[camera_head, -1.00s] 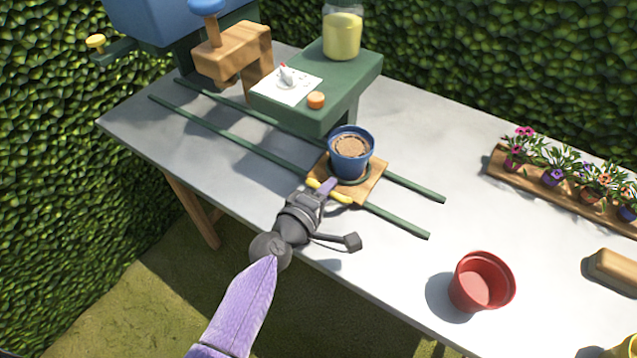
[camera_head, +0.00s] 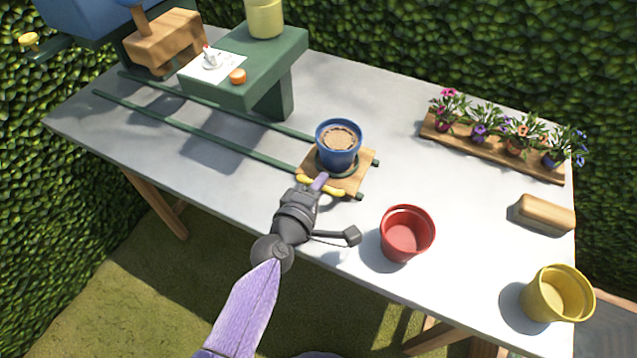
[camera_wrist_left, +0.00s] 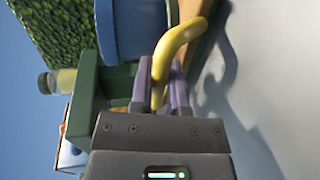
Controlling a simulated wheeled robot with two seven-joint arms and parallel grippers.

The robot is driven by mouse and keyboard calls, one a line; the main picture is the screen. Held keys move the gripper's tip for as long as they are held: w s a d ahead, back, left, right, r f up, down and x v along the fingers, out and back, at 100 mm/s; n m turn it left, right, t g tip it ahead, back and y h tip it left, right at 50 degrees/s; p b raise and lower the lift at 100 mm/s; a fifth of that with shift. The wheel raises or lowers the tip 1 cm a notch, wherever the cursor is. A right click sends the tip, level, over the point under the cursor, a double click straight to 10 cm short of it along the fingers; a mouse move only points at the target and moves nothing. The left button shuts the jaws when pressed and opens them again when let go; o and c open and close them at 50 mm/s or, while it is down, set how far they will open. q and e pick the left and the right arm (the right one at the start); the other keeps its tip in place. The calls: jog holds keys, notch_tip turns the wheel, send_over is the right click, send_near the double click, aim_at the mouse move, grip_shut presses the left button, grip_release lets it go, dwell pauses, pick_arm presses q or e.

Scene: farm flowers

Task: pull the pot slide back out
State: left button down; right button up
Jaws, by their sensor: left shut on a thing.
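The pot slide (camera_head: 352,184) is a wooden board on two green rails (camera_head: 215,144), close to their right ends. A blue pot (camera_head: 338,155) filled with brown soil stands upright on it. A yellow handle (camera_head: 331,189) runs along the slide's front edge. My left gripper (camera_head: 320,183) is shut on this handle at the front. In the left wrist view the purple fingers (camera_wrist_left: 164,88) close around the yellow handle (camera_wrist_left: 178,48), with the blue pot (camera_wrist_left: 135,27) behind it. My right gripper is not in view.
A green stand (camera_head: 270,75) with a wooden lever machine (camera_head: 165,42) is at the left. An empty red pot (camera_head: 406,233) stands right of the slide, a yellow pot (camera_head: 556,294) at the right corner. A wooden block (camera_head: 545,213) and a flower tray (camera_head: 480,149) lie at right.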

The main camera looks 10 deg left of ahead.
pick_arm(q)
jog(key=shift+s+d+f, duration=0.1)
jog(key=shift+d+f, duration=0.05)
jog(key=shift+d, duration=0.05)
jog(key=c, duration=0.7)
grip_release()
jog(key=shift+d, duration=0.1)
jog(key=shift+o, duration=0.3)
jog(key=p+v, duration=0.2)
jog(key=v, duration=0.8)
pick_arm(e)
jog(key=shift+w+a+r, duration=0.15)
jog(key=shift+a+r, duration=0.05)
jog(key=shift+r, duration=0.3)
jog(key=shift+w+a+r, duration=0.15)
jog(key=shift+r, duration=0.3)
